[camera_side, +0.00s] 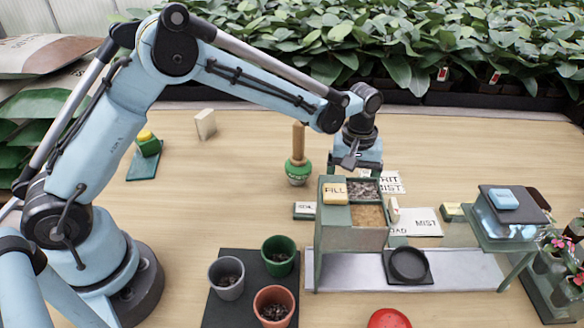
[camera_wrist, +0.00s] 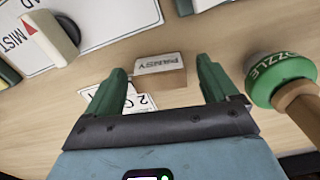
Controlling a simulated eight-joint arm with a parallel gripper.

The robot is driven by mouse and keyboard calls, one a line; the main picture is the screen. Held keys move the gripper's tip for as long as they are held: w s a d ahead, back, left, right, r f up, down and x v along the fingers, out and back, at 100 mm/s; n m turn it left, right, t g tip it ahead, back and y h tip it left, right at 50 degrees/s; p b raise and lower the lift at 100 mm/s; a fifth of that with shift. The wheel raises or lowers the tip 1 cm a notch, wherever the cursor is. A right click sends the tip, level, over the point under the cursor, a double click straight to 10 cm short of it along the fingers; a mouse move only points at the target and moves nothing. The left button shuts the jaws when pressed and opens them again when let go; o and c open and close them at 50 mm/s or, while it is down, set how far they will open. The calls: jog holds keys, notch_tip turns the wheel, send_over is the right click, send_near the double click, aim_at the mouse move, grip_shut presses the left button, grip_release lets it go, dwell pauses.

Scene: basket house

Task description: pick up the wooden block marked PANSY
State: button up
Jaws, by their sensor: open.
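The wooden block marked PANSY (camera_wrist: 160,70) is in the wrist view, just ahead of my gripper. It has a pale lettered face and a brown wooden side, and its letters appear upside down. My gripper (camera_wrist: 162,74) is open, with one green finger to each side of the block in the picture. I cannot tell how far above it the fingers are. In the side view my gripper (camera_side: 368,162) hangs behind the box of soil trays, and its fingertips are largely hidden. I cannot make out the PANSY block there.
A green round item with a wooden handle (camera_wrist: 280,80) stands close to the right finger; it also shows in the side view (camera_side: 299,170). The two-compartment box (camera_side: 367,238) stands in front of my gripper. White lettered cards (camera_side: 418,222) lie nearby. Pots (camera_side: 280,256) stand front left.

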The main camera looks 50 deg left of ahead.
jog(key=shift+r, duration=0.1)
jog(key=c, duration=1)
